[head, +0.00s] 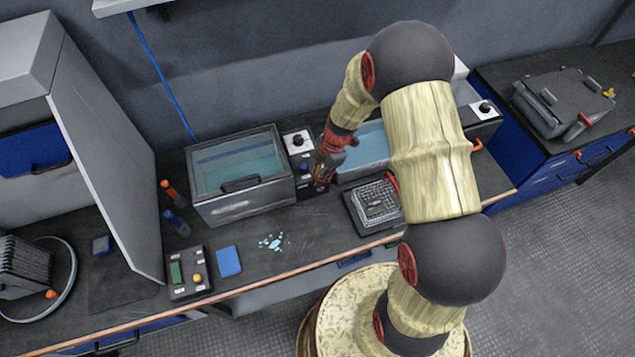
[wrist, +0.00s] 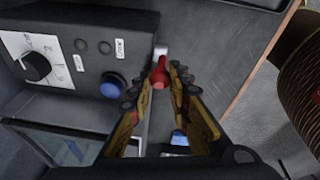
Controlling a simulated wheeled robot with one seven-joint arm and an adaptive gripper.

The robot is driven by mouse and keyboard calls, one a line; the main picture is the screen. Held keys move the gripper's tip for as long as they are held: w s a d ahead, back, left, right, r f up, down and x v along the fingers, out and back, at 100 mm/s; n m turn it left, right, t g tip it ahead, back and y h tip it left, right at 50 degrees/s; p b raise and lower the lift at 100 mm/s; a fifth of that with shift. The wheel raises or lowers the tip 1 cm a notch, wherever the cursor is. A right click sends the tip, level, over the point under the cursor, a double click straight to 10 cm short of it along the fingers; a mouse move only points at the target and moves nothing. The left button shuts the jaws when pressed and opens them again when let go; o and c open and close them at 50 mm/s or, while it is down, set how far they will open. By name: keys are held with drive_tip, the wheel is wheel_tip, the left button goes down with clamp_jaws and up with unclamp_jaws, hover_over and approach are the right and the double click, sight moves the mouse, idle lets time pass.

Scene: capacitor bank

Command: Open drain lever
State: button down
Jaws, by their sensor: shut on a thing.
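A small red lever (wrist: 160,74) on a pale metal stem sits between the fingertips of my gripper (wrist: 160,82) in the wrist view. My gripper is shut on it, one finger on each side. The lever is beside a dark control panel (wrist: 88,48) with a white dial plate, a black knob (wrist: 37,66) and a blue button (wrist: 114,84). In the head view my gripper (head: 322,180) is low beside the panel (head: 298,145) at the right of the left tank (head: 240,180). The lever is hidden there behind my gripper.
A second open bath (head: 368,146) is right of my gripper. A wire basket (head: 377,203) stands on a dark tray in front of it. A blue pad (head: 228,261), a keypad box (head: 188,273) and a spill (head: 272,242) are on the front of the bench.

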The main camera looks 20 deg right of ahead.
drive_tip(key=b, duration=0.3)
drive_tip(key=shift+d+f+y, duration=0.35)
drive_tip(key=shift+d+y, duration=0.05)
drive_tip(key=shift+s+r+b, duration=0.1)
drive_tip(key=shift+r+b, duration=0.15)
drive_tip(key=shift+b, duration=0.15)
drive_tip(key=c, duration=1.6)
unclamp_jaws()
drive_tip(key=shift+c, duration=0.2)
drive_tip(key=shift+r, duration=0.1)
drive_tip(key=v, duration=1.2)
drive_tip(key=shift+d, duration=0.2)
